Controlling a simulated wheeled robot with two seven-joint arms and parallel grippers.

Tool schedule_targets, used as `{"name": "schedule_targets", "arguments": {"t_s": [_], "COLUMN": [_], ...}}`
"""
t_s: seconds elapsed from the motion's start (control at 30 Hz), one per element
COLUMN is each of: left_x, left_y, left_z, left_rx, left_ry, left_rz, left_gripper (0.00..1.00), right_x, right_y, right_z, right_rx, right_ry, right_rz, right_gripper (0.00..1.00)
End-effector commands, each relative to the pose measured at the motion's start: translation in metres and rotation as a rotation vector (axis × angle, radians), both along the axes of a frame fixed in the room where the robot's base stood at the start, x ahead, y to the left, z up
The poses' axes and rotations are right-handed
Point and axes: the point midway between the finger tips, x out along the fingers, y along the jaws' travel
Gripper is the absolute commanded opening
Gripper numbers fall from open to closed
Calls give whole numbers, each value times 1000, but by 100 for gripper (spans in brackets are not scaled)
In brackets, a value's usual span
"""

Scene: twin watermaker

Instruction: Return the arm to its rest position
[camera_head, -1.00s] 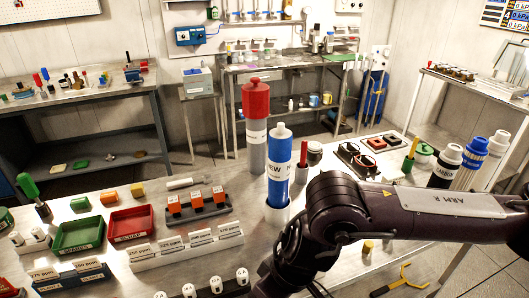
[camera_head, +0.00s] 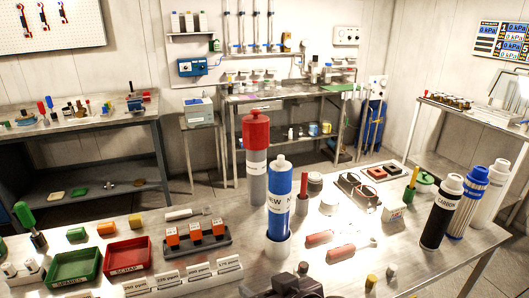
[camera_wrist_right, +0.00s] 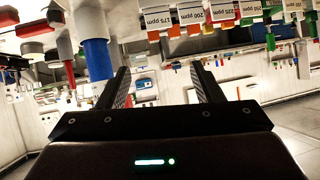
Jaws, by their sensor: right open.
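A dark part of my right arm (camera_head: 290,287) shows only at the bottom edge of the head view, low at the near side of the workbench. The right gripper (camera_wrist_right: 163,88) shows in the right wrist view with its two dark fingers spread apart and nothing between them. The wrist picture shows the room upside down. My left gripper and arm are not in view.
The steel workbench (camera_head: 365,262) holds a red-topped grey cylinder (camera_head: 256,150), a blue cylinder (camera_head: 279,195), red-handled tools (camera_head: 330,245), a green tray (camera_head: 73,266), a red tray (camera_head: 127,256) and a black carbon canister (camera_head: 441,212). Bare bench lies at front right.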

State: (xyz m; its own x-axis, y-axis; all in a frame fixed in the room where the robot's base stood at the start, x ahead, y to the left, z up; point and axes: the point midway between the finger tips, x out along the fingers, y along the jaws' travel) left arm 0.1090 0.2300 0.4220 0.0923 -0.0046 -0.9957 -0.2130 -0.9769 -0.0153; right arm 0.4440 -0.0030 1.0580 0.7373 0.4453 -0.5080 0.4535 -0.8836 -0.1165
Motion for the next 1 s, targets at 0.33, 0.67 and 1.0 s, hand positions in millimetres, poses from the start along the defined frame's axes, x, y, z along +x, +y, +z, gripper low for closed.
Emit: {"name": "schedule_targets", "arguments": {"t_s": [0.33, 0.67, 1.0], "left_x": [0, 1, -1], "left_y": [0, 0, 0], "left_z": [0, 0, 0], "left_rx": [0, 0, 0], "left_ry": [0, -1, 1], "left_rz": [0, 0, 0], "left_gripper": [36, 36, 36], "right_x": [-65, -115, -104], "right_y": [-141, -191, -188], "right_z": [-117, -184, -313], "right_rx": [-267, -372, -381], "right_ry": [434, 665, 707], "right_rz": [-233, -260, -246], "right_gripper": [60, 60, 60]}}
